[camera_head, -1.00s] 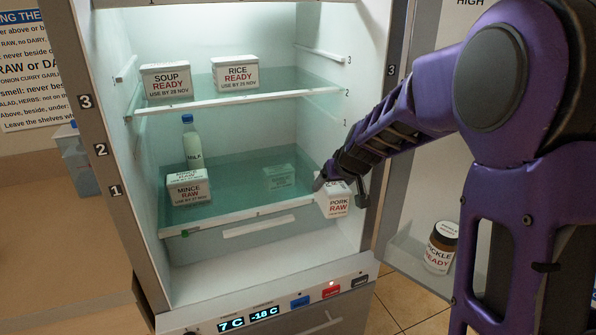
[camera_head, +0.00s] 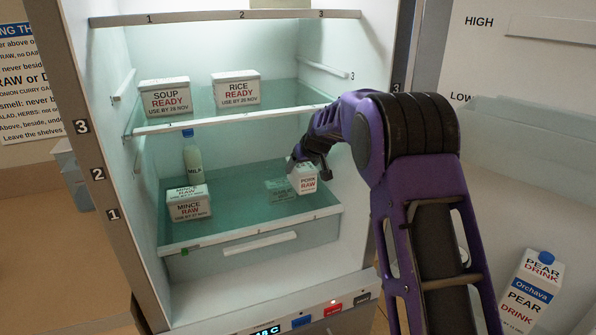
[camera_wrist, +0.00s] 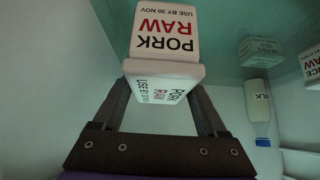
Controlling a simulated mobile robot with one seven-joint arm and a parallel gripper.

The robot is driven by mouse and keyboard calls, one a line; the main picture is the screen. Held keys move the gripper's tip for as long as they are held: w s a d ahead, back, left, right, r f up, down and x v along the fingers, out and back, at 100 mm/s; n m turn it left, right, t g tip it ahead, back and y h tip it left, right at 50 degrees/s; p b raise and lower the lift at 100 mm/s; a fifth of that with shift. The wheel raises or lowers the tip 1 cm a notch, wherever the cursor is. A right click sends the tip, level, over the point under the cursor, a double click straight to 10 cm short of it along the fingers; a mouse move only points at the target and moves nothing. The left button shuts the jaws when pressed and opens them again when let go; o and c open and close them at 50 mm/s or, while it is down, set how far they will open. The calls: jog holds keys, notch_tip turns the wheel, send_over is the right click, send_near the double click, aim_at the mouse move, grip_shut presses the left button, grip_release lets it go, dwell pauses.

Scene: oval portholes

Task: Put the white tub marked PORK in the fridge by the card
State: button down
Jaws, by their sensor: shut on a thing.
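The white tub marked PORK RAW (camera_head: 308,184) is inside the fridge, at the right of the lower glass shelf (camera_head: 235,230). My gripper (camera_head: 302,166) is shut on it from above. The wrist view shows the tub's lid and face (camera_wrist: 163,32) between the fingers (camera_wrist: 160,92). I cannot tell whether its base touches the shelf. A white MINCE RAW tub (camera_head: 189,209) stands at the left of the same shelf, with a MILK bottle (camera_head: 194,162) behind it. The card (camera_head: 17,90) hangs on the wall at left, partly cut off.
SOUP READY (camera_head: 165,98) and RICE READY (camera_head: 236,91) tubs stand on the upper shelf (camera_head: 230,119), above my gripper. A faint tub shape (camera_head: 281,190) shows beside the PORK tub, seemingly through the glass. The lower shelf's middle looks clear. A PEAR DRINK carton (camera_head: 528,290) is at the door.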

aim_at(303, 165)
jog(key=shift+w+a, duration=0.25)
jog(key=shift+w, duration=0.35)
jog(key=shift+w+a, duration=0.25)
jog(key=shift+w, duration=0.3)
jog(key=shift+f, duration=1.65)
jog(key=shift+f, duration=0.2)
grip_release()
jog(key=shift+r, duration=0.15)
jog(key=v, duration=1.2)
